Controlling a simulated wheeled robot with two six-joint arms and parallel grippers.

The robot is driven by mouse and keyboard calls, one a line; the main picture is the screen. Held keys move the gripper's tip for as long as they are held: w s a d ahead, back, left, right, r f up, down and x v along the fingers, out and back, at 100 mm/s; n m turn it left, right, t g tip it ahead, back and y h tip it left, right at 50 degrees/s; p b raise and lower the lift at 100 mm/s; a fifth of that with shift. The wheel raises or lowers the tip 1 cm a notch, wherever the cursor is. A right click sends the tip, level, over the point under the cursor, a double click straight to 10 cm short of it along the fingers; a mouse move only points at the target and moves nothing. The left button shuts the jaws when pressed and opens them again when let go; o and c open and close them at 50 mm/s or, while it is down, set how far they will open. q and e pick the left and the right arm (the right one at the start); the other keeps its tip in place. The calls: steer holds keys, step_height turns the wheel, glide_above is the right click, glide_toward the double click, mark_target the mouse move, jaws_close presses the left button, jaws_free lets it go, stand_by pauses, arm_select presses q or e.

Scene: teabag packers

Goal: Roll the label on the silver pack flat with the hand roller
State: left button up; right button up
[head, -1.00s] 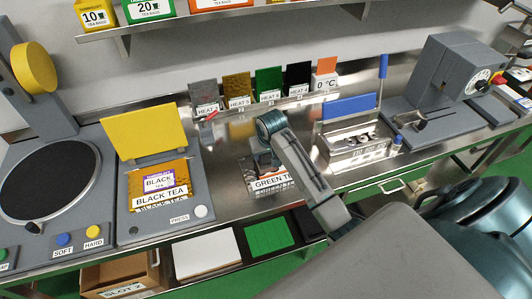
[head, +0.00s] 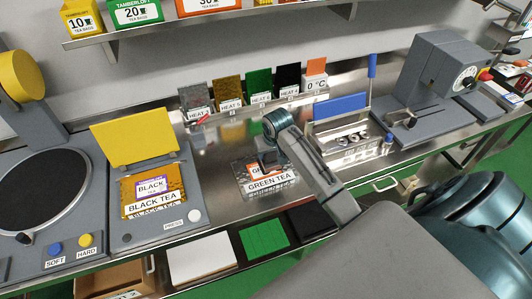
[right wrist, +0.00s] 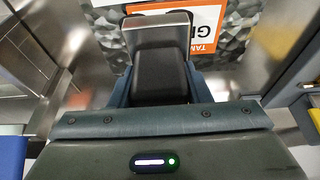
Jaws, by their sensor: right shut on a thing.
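The silver pack (head: 241,172) lies on the steel bench in the middle of the head view. It has an orange and white label (head: 285,177) and a "GREEN TEA" strip along its near edge. My right gripper (head: 268,158) is over the pack and partly hides the label. In the right wrist view it is shut on a dark block with a pale edge, which appears to be the hand roller (right wrist: 160,72). The pack's patterned silver surface (right wrist: 235,40) and part of the orange label show beyond it. Contact between roller and label cannot be told. My left gripper is not in view.
A press with a raised yellow lid (head: 133,143) and a black tea pack stands left. A metal box with a blue lid (head: 340,107) stands right of the pack. Colored heat cards (head: 230,92) line the back. White (head: 200,257), green and black pads lie in front.

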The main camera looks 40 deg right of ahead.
mark_target(258, 169)
stand_by(0.4)
steer(key=shift+w+a, duration=0.25)
steer(key=shift+a, duration=0.8)
steer(key=shift+w+a, duration=0.25)
steer(key=shift+a, duration=0.8)
step_height(258, 169, up, 8)
stand_by(0.4)
